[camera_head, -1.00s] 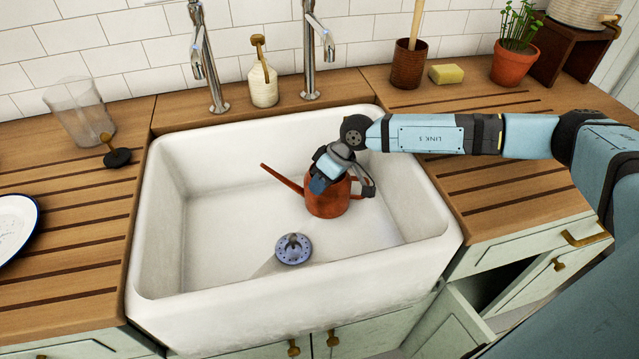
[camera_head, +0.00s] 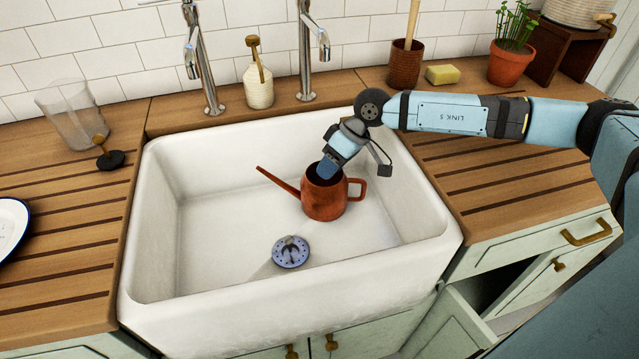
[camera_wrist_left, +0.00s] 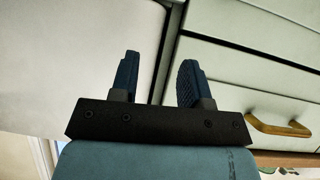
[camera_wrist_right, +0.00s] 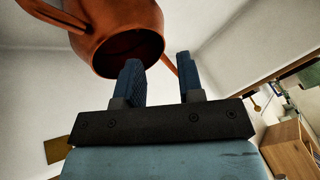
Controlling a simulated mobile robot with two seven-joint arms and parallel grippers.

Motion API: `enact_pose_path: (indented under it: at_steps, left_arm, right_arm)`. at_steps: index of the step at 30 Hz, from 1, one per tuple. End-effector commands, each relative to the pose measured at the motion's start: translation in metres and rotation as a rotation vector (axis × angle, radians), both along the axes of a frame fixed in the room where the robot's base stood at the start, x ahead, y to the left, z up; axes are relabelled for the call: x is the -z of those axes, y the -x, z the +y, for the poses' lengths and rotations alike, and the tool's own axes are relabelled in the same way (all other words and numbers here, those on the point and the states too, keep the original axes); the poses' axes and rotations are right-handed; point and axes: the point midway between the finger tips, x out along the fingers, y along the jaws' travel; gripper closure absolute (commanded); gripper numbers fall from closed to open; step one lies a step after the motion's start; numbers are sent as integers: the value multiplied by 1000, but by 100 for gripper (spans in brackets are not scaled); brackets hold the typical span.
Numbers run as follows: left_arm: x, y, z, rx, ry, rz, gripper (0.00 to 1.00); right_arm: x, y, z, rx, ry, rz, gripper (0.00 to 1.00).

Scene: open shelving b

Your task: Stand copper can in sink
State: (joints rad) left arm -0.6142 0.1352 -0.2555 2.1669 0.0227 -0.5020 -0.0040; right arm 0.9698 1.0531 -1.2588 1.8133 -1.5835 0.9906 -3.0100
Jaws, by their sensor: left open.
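The copper can (camera_head: 325,198) stands upright on the floor of the white sink (camera_head: 390,228), spout to the left and handle to the right. My right gripper (camera_head: 327,170) is at the can's open top, its fingertips overlapping the rim in the head view. In the right wrist view the fingers (camera_wrist_right: 160,65) are apart with nothing between them. The can (camera_wrist_right: 112,25) is beyond the left finger there, and I cannot tell whether they touch. My left gripper (camera_wrist_left: 160,62) is open and empty near the sink's outer front and cabinet fronts; the head view does not show it.
A round blue-grey drain piece (camera_head: 291,252) is on the sink floor in front of the can. Two taps (camera_head: 203,70) and a soap bottle (camera_head: 258,85) stand behind the sink. A clear glass (camera_head: 72,115) and dark stopper (camera_head: 110,158) are on the left counter.

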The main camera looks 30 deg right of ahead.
Motion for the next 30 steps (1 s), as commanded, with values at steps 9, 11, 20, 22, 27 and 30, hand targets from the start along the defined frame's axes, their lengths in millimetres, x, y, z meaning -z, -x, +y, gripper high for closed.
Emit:
enact_pose_path:
  at_steps: [9,11,20,22,27,30]
  left_arm:
    - [-3,-3,-6,8,31,-37,57]
    - [-5,-3,-7,9,35,-40,57]
    - [-7,-3,-6,9,36,-43,57]
    - [-6,-3,-6,9,35,-41,57]
    - [-4,-3,-4,7,32,-38,57]
    - [-5,-2,-3,7,27,-31,57]
  right_arm:
    - [-40,6,-24,1,0,-3,65]
    - [-44,7,-25,0,0,-2,65]
    - [-48,8,-26,-1,0,0,65]
    - [-47,8,-26,-1,0,0,65]
    - [-47,8,-26,-1,0,-1,65]
    - [-53,7,-26,-1,0,-1,65]
